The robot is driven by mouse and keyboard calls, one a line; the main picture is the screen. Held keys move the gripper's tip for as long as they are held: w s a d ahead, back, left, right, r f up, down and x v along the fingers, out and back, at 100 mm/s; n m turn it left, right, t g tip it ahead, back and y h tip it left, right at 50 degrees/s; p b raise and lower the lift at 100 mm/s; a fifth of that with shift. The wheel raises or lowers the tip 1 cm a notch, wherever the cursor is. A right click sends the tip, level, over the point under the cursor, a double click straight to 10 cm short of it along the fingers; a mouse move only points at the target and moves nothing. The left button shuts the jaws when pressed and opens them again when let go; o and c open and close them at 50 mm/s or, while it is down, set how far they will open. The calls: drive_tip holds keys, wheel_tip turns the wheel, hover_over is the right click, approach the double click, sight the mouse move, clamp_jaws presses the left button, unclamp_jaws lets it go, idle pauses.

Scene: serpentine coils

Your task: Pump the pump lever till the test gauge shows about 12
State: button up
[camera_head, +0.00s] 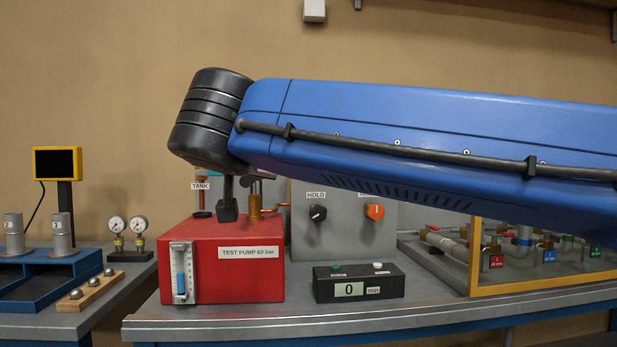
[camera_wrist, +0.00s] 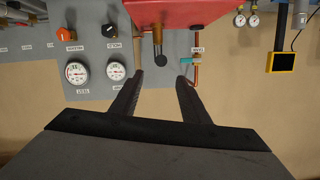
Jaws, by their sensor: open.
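The wrist view is upside down. In it my gripper (camera_wrist: 160,76) is open, its two dark fingers apart. A dark round knob (camera_wrist: 162,60), apparently the end of the pump lever, shows between and just beyond the fingertips; I cannot tell whether they touch it. A brass part (camera_wrist: 157,32) is beside it on the red test pump (camera_wrist: 180,12). The pump (camera_head: 237,285) also stands on the bench in the head view, where my arm hides the gauges. The test gauge (camera_wrist: 77,72) is white, on the grey panel; its reading is too small to tell.
A second gauge (camera_wrist: 116,70) is beside it. A copper pipe with a teal valve (camera_wrist: 190,61) runs near the other finger. The panel carries a black knob (camera_head: 318,212) and an orange knob (camera_head: 375,211). A black counter box (camera_head: 385,287) reading 0 stands right of the pump.

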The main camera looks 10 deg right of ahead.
drive_tip(key=w+f+n, duration=0.1)
drive_tip(key=w, duration=0.5)
drive_tip(key=w+f+n+t, duration=0.1)
drive_tip(key=w, duration=0.6)
drive_tip(key=w+f+n+t, duration=0.1)
drive_tip(key=w, duration=0.6)
drive_tip(key=shift+a+f+n+h, duration=0.1)
drive_tip(key=shift+f+n+h, duration=0.2)
drive_tip(key=shift+n, duration=0.1)
drive_tip(key=shift+c, duration=0.7)
drive_tip(key=shift+r, duration=0.1)
clamp_jaws()
